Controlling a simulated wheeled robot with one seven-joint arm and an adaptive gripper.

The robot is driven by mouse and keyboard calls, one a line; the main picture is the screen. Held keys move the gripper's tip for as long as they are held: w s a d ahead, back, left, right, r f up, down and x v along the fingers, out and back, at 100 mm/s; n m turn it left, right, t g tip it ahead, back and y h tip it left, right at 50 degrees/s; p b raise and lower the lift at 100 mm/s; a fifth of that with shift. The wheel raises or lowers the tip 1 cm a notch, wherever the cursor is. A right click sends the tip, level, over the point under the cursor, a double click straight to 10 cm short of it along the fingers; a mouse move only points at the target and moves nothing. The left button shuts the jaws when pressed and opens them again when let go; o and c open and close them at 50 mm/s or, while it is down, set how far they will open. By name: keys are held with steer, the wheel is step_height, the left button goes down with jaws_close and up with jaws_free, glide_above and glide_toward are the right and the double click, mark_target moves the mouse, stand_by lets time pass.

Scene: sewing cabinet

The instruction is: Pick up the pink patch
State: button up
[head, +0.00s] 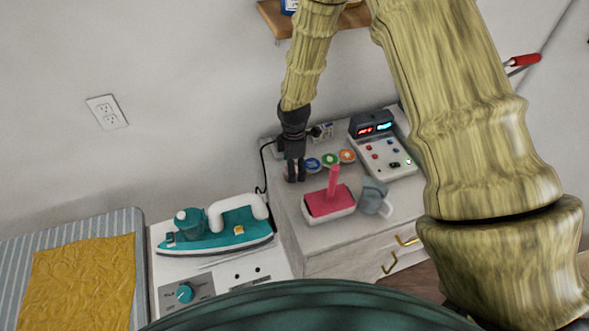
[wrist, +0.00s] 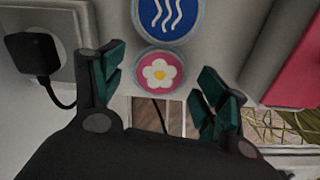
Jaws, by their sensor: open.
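The pink patch (wrist: 160,73) is a small round disc with a blue-grey rim and a white flower with a yellow centre. In the wrist view it lies on the pale cabinet top, in the gap between my fingertips. My gripper (wrist: 161,88) is open, with one dark green-padded finger on each side of the patch and nothing held. In the head view my gripper (head: 294,174) points down at the left end of the row of patches. There the pink patch is largely hidden by the gripper. I cannot tell the exact height of the fingertips above the top.
A blue patch (wrist: 166,14) with white wavy lines lies close beside the pink one. Green (head: 329,159) and orange (head: 347,156) patches continue the row. A red-topped block with an upright handle (head: 330,199), a grey mug (head: 373,196) and a control box (head: 383,156) stand nearby.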

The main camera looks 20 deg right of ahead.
steer(key=c, duration=0.8)
steer(key=shift+o, duration=0.2)
